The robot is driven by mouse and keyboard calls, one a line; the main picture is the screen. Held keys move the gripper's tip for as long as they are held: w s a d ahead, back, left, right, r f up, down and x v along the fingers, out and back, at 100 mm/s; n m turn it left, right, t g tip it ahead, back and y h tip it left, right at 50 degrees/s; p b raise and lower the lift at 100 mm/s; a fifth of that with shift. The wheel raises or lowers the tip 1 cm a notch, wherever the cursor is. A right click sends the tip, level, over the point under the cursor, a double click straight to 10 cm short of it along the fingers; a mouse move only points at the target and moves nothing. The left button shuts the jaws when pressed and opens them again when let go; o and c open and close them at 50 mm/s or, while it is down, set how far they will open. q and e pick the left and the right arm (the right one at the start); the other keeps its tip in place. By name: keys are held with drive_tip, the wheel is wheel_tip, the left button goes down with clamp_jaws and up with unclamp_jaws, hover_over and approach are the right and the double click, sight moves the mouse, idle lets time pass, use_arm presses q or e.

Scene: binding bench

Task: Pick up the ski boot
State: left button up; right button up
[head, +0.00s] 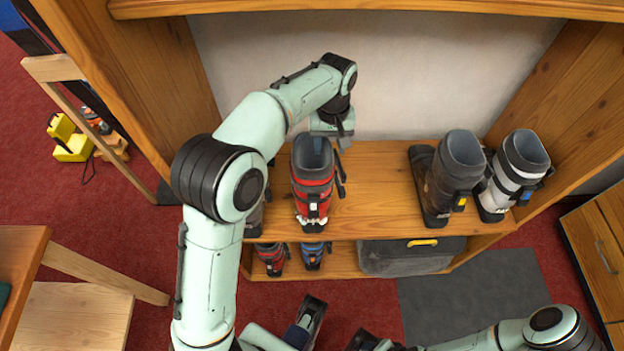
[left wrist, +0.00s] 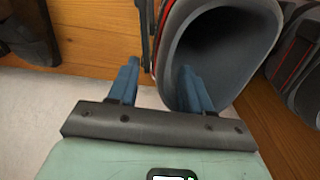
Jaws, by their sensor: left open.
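A red and black ski boot (head: 311,190) stands upright on the shelf board, its grey cuff open at the top. My left gripper (head: 332,133) is above and behind its cuff in the head view. In the left wrist view the two blue fingers of my left gripper (left wrist: 158,86) are spread apart. One finger overlaps the boot's dark opening (left wrist: 215,50) and the other is outside the cuff, near its rim. Contact cannot be told.
A dark grey-brown boot (head: 452,178) and a white-grey boot (head: 514,172) stand on the right of the shelf (head: 380,195). Another boot is mostly hidden behind my left arm. Below are small boots (head: 313,254) and a grey case (head: 410,258). Wooden side walls flank the shelf.

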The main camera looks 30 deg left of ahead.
use_arm(q)
drive_tip(key=shift+f, duration=0.5)
clamp_jaws()
drive_tip(key=shift+r, duration=0.1)
idle(1.0)
